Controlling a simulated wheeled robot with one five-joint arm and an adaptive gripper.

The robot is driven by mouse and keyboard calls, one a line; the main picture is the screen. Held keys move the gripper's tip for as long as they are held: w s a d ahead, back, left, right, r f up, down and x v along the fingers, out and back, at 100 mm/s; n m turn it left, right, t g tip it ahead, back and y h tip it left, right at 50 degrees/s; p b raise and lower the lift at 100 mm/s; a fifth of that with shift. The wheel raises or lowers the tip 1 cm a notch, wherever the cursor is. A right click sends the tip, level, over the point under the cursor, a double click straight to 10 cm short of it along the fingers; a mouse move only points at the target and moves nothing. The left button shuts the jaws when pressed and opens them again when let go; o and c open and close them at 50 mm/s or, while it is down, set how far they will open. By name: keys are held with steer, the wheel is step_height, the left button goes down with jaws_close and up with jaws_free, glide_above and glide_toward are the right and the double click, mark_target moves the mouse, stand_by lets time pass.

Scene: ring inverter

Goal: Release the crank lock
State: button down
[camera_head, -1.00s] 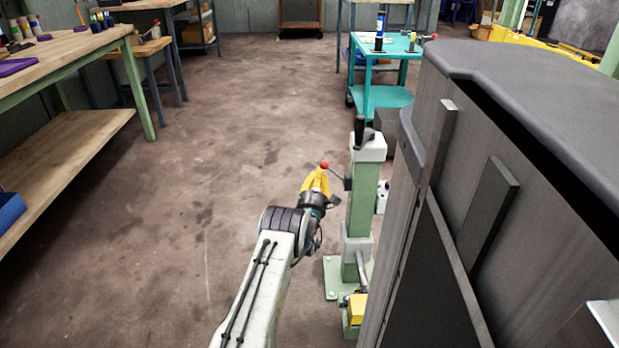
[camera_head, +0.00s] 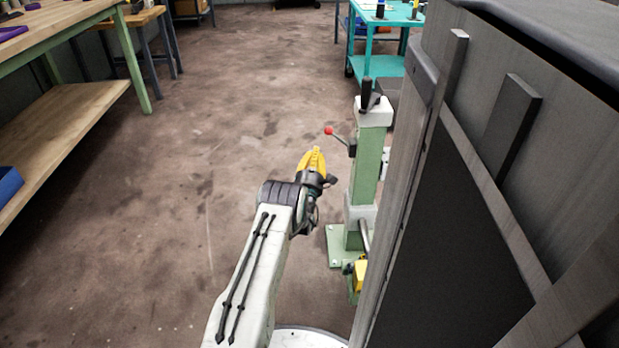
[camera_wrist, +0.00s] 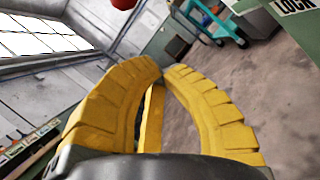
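A green post (camera_head: 364,178) with a white top stands right of my gripper. A thin lever with a red ball knob (camera_head: 328,131) sticks out to the left from a dark pivot (camera_head: 351,147) near its top. The red knob (camera_wrist: 123,3) is cut by the top edge of the wrist view. My gripper (camera_head: 316,150) has yellow fingers, below and slightly left of the knob in the picture and apart from it. In the wrist view, the gripper's fingertips (camera_wrist: 163,72) come together with nothing seen between them. A sign reading "LOCK" (camera_wrist: 294,5) is partly cut off at upper right.
A large dark grey cabinet (camera_head: 465,240) fills the right side, close to the post. A black upright handle (camera_head: 366,95) tops the post. A teal cart (camera_head: 375,65) stands behind. A wooden workbench (camera_head: 60,45) is at left. The floor left of my arm is clear.

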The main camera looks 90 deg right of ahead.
steer(key=s+p+v, duration=0.1)
steer(key=p+v, duration=0.4)
steer(key=v, duration=0.3)
steer(key=shift+w, duration=0.3)
steer(key=shift+a+f, duration=0.1)
steer(key=shift+a, duration=0.1)
